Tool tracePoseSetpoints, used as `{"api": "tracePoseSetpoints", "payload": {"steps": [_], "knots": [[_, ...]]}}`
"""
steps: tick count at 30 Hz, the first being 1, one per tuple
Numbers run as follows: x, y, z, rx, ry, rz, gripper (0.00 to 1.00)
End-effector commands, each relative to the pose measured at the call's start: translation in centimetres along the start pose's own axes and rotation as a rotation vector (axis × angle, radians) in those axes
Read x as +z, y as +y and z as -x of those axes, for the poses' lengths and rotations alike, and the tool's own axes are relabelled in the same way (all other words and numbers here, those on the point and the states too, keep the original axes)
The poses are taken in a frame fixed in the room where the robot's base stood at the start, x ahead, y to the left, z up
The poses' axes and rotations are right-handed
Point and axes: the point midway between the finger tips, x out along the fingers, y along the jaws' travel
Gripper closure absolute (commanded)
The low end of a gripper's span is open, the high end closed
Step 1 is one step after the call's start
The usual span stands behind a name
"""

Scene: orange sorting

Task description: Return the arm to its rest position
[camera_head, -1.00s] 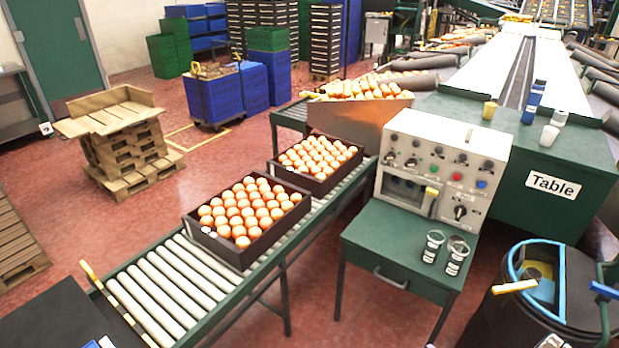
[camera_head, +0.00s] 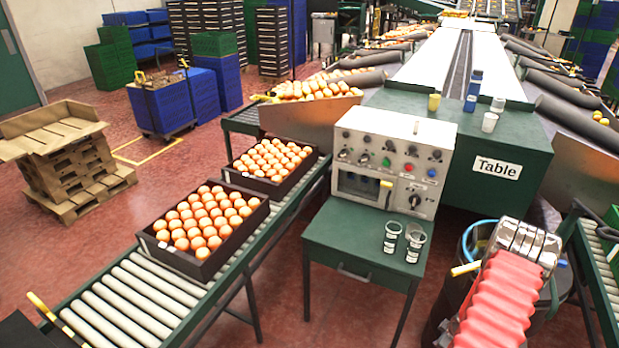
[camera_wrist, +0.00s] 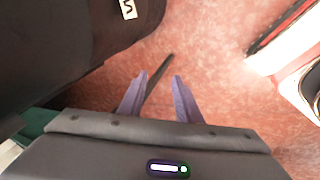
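My gripper (camera_wrist: 159,76) shows in the wrist view as two purple-grey fingers. They stand apart with nothing held between them, above red floor (camera_wrist: 215,60). A thin dark bar shows behind the gap between the fingers. In the head view my arm (camera_head: 502,295), with a red ribbed sleeve and a grey metal joint, rises at the lower right. The gripper itself cannot be made out there. The arm stands in front of a black bin (camera_head: 445,318) with a blue rim and hides part of it.
A green stand (camera_head: 365,245) with a control box (camera_head: 394,160) and two cups is left of my arm. Two black crates of oranges (camera_head: 232,243) (camera_head: 300,172) sit on the roller conveyor (camera_head: 140,295). A green table (camera_head: 530,140) is behind; a dark round body (camera_wrist: 75,40) is close in the wrist view.

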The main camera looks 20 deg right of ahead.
Motion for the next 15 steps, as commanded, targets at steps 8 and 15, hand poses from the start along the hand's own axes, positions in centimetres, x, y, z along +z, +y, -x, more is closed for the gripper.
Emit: {"api": "tracePoseSetpoints", "payload": {"steps": [8, 15], "knots": [[-2.4, 1.6, 6.8, -0.014, -0.139, -0.166, 0.69], [-5.1, 1.4, 12.8, -0.023, -0.228, -0.299, 0.69]]}}
